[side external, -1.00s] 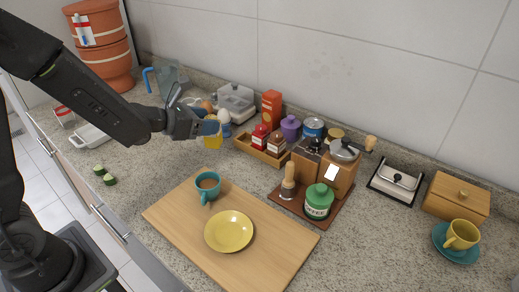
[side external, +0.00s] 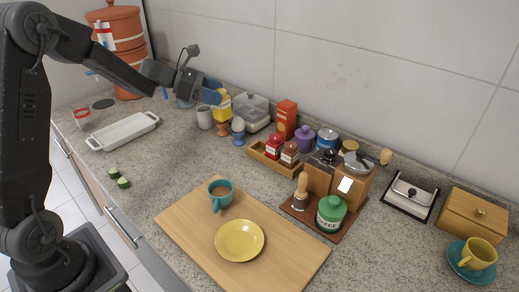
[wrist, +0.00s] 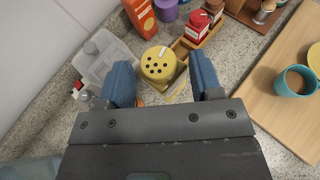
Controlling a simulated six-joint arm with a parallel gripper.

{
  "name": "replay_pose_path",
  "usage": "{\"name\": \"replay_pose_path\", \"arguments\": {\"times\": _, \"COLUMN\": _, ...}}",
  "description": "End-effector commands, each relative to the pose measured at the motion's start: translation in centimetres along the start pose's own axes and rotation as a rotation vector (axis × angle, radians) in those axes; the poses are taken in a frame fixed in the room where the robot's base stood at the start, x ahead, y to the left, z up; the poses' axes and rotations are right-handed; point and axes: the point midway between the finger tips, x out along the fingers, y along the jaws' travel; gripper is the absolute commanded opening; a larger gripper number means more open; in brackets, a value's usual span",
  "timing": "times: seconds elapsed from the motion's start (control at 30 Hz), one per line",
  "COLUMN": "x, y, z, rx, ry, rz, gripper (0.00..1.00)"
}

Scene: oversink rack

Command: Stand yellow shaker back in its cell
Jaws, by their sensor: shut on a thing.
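The yellow shaker (side external: 223,106) is held by my gripper (side external: 212,93), above the counter behind the egg cups. In the wrist view its round yellow top with dark holes (wrist: 158,64) shows between the two blue fingers of my gripper (wrist: 161,72). The small wooden rack (side external: 262,157) stands on the counter to the right of my gripper. It holds a red shaker (side external: 273,146) and a brown shaker (side external: 290,154) with a white label. The rack's left end looks empty in the side view. In the wrist view the yellow shaker partly covers the rack (wrist: 181,50).
An egg in a blue cup (side external: 238,131), an orange egg cup (side external: 222,129) and a grey mug (side external: 205,118) stand left of the rack. A clear box (side external: 252,112), an orange carton (side external: 286,119) and a purple jar (side external: 304,139) stand behind. A cutting board (side external: 180,222) lies in front.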

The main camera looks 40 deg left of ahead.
Motion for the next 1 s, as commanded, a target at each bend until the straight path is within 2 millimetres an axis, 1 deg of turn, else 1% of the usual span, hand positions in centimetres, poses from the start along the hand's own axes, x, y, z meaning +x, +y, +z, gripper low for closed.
{"name": "replay_pose_path", "arguments": {"times": 0.07, "x": 0.9, "y": -0.2, "z": -0.3, "rx": 0.002, "ry": 0.0, "rz": -0.011, "gripper": 0.32}}
{"name": "replay_pose_path", "arguments": {"times": 0.13, "x": 2.3, "y": -0.7, "z": -0.5, "rx": 0.004, "ry": 0.0, "rz": -0.015, "gripper": 0.32}}
{"name": "replay_pose_path", "arguments": {"times": 0.4, "x": 9.0, "y": -2.4, "z": -1.6, "rx": 0.004, "ry": 0.001, "rz": -0.014, "gripper": 0.32}}
{"name": "replay_pose_path", "arguments": {"times": 0.5, "x": 10.9, "y": -2.8, "z": -1.9, "rx": 0.004, "ry": 0.0, "rz": -0.012, "gripper": 0.32}}
{"name": "replay_pose_path", "arguments": {"times": 0.6, "x": 12.1, "y": -3.1, "z": -2.1, "rx": 0.004, "ry": 0.0, "rz": -0.009, "gripper": 0.32}}
{"name": "replay_pose_path", "arguments": {"times": 0.73, "x": 12.8, "y": -3.2, "z": -2.4, "rx": 0.004, "ry": 0.0, "rz": -0.007, "gripper": 0.32}}
{"name": "replay_pose_path", "arguments": {"times": 0.9, "x": 13.7, "y": -3.2, "z": -4.6, "rx": 0.0, "ry": 0.002, "rz": -0.008, "gripper": 0.32}}
{"name": "replay_pose_path", "arguments": {"times": 1.0, "x": 14.1, "y": -3.2, "z": -5.6, "rx": 0.002, "ry": 0.0, "rz": -0.008, "gripper": 0.32}}
